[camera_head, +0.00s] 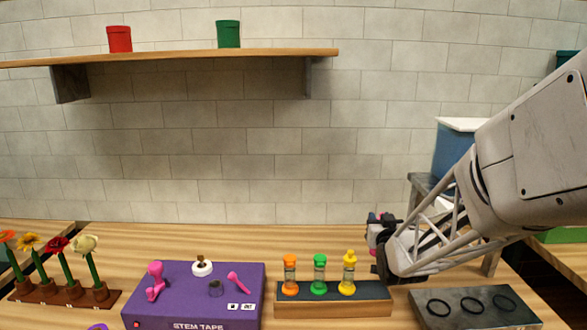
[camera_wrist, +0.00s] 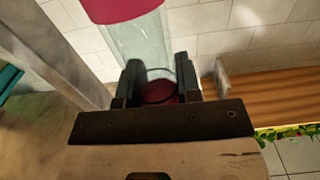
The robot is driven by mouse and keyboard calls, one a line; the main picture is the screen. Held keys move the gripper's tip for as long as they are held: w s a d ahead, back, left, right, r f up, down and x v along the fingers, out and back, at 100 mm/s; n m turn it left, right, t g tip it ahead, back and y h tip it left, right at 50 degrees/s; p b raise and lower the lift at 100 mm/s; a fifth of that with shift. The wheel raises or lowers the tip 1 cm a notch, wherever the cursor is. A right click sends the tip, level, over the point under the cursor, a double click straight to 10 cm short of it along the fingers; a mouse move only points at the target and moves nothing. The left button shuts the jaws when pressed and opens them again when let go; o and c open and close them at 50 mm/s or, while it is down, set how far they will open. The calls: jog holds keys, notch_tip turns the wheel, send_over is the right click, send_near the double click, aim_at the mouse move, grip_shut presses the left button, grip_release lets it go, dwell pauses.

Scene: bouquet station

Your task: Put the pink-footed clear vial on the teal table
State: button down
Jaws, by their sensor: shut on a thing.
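My gripper (camera_wrist: 160,85) is shut on the clear vial (camera_wrist: 140,42) in the wrist view. The vial has a wide pink-red end at the top of that picture and a dark red part between the fingers. In the head view my gripper (camera_head: 383,245) is raised beside the right end of the wooden vial rack, and only a small pink bit of the vial (camera_head: 373,233) shows. The teal table is not clearly seen; a teal edge (camera_wrist: 9,77) at the left of the wrist view may be part of it.
A wooden rack (camera_head: 335,307) holds orange, green and yellow vials. A purple stem tape machine (camera_head: 185,300) stands left of it, flower pots (camera_head: 70,292) further left. A grey block with black rings (camera_head: 470,310) is at front right. A blue box (camera_head: 450,150) stands behind my arm.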

jog(key=w+d+f, duration=0.1)
jog(key=w+f, duration=0.1)
jog(key=w, duration=0.6)
jog(key=w+d+f, duration=0.1)
jog(key=w+f, duration=0.1)
jog(key=w, duration=0.7)
jog(key=a, duration=0.7)
jog(key=shift+s+r+n+y, duration=0.1)
jog(key=shift+r+n+y, duration=0.2)
jog(key=shift+y, duration=0.2)
jog(key=s+f+n+g+y, duration=0.4)
jog(key=s+n+y, duration=0.4)
jog(key=y, duration=0.3)
jog(key=shift+s+a+g+y, duration=0.15)
jog(key=shift+s+g+y, duration=0.25)
jog(key=shift+g, duration=0.2)
dwell(0.3)
